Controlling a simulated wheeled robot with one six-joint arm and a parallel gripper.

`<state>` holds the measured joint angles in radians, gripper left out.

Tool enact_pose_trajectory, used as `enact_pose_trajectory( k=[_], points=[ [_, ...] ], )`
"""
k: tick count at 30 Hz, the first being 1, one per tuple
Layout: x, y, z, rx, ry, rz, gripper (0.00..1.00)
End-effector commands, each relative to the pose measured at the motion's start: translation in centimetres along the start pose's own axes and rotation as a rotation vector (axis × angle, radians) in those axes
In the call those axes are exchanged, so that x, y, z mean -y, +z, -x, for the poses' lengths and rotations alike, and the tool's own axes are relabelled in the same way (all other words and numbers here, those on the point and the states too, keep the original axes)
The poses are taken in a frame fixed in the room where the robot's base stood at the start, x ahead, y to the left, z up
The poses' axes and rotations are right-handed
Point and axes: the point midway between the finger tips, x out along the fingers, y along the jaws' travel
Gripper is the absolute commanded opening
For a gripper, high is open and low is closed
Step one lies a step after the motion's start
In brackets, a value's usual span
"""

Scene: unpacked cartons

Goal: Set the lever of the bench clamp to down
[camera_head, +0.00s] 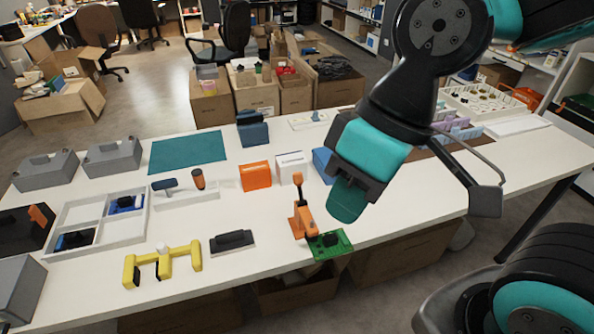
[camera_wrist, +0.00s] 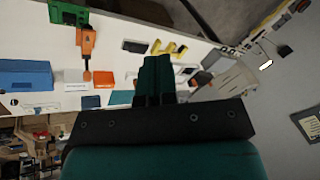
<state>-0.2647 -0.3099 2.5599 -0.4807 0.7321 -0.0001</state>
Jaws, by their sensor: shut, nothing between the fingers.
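The orange bench clamp (camera_head: 303,222) stands near the table's front edge beside a green circuit board (camera_head: 330,243). Its lever (camera_head: 298,188) appears to stand up from the body. The clamp also shows in the wrist view (camera_wrist: 87,42), left of my fingers, with the green board (camera_wrist: 66,12) above it. My gripper (camera_head: 347,203) is shut and empty, in the air to the right of the clamp and apart from it. Its teal fingers show in the middle of the wrist view (camera_wrist: 157,62).
Behind the clamp stand an orange box (camera_head: 255,176), a white box (camera_head: 290,167) and a blue box (camera_head: 324,163). To its left lie a black-handled block (camera_head: 232,241) and a yellow fixture (camera_head: 162,264). A divided white tray (camera_head: 97,224) is farther left.

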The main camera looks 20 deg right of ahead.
Motion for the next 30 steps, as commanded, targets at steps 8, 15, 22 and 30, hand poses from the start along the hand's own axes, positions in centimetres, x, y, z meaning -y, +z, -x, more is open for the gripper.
enact_pose_trajectory(
  k=[8,15,22,30],
  points=[
    [0.0,0.0,0.0,0.000,0.000,0.000,0.00],
    [0.0,0.0,0.0,0.000,0.000,0.000,0.09],
    [-3.5,-4.8,0.9,0.024,0.037,-0.074,0.51],
    [-15.5,-14.6,-0.1,0.088,0.131,-0.273,0.51]
  ],
)
